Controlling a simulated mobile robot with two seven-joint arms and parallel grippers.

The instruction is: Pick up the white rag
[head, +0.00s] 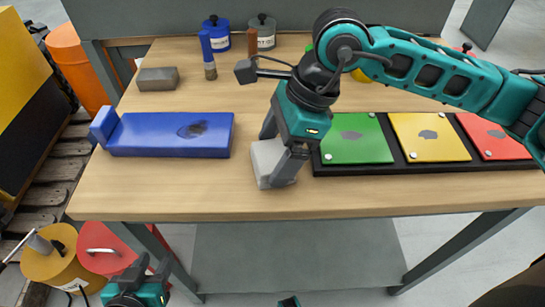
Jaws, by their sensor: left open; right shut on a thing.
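The white rag (262,163) looks like a pale, folded block at the middle of the wooden table, near its front edge. My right gripper (279,160) points down over the rag and is shut on it, one finger on the near side and one behind. Part of the rag is hidden by the fingers. I cannot tell whether the rag touches the table. My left gripper (148,270) is low at the bottom left, in front of the table and below its top, open and empty.
A blue tray-like block (170,145) lies left of the rag. A black holder with green (355,150), yellow (428,150) and red (493,148) plates lies right. A grey block (157,84), brushes and cans (216,42) stand behind. Yellow and red buckets stand on the floor, lower left.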

